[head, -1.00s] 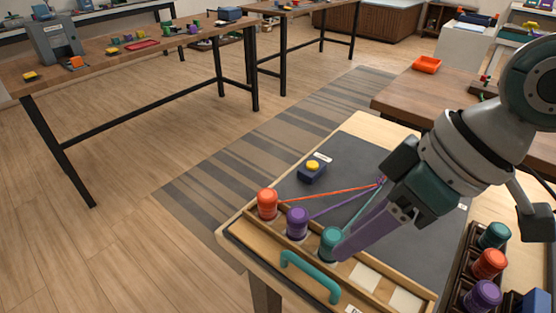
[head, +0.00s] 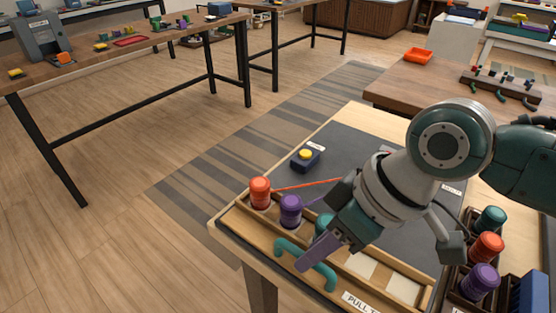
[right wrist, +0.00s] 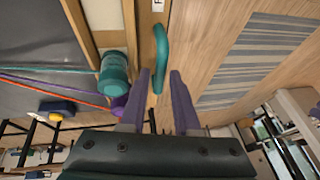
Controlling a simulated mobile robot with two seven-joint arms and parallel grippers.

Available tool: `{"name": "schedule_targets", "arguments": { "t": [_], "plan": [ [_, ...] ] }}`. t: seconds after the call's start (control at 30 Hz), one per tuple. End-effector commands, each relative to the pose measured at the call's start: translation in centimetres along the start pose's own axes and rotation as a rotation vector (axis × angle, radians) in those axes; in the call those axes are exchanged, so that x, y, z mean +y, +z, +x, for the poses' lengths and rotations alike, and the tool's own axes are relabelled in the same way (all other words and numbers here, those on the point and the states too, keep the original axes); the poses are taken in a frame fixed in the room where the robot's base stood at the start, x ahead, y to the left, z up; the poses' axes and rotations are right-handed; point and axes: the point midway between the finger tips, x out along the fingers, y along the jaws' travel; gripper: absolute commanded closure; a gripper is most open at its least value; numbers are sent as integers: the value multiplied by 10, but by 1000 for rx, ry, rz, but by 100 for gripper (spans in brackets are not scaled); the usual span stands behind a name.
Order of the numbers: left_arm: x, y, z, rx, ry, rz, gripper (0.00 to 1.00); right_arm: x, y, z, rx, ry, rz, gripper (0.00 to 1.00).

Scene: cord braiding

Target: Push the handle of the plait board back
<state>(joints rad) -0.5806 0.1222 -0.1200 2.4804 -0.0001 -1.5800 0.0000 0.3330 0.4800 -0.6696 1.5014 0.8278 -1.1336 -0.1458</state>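The plait board's teal handle (head: 328,282) stands on the front wooden strip of the board (head: 372,150), partly behind my right gripper (head: 303,266). In the right wrist view the handle (right wrist: 160,55) lies just past the gripper's fingertips (right wrist: 160,73), roughly between them. An orange bobbin (head: 259,192) and a purple bobbin (head: 290,210) stand in the board's front row. The teal bobbin (right wrist: 113,68) is mostly hidden in the head view. My left gripper is out of view.
A blue box with a yellow button (head: 305,160) sits at the board's back left. A dark rack with teal, orange and purple bobbins (head: 487,246) stands at the right. A "PULL" label (head: 364,303) is on the front edge. Open floor lies left of the table.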

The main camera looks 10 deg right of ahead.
Motion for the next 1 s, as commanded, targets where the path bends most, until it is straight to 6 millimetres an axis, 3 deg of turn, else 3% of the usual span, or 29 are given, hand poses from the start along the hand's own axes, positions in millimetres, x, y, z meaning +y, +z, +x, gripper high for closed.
{"name": "schedule_targets", "arguments": {
  "t": [0.27, 1.0],
  "plan": [
    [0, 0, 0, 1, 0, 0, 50, 0, 0, 0, 0, 0, 0, 100],
    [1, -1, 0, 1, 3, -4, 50, 0, 0, 0, 0, 0, 0, 100]
  ]
}}
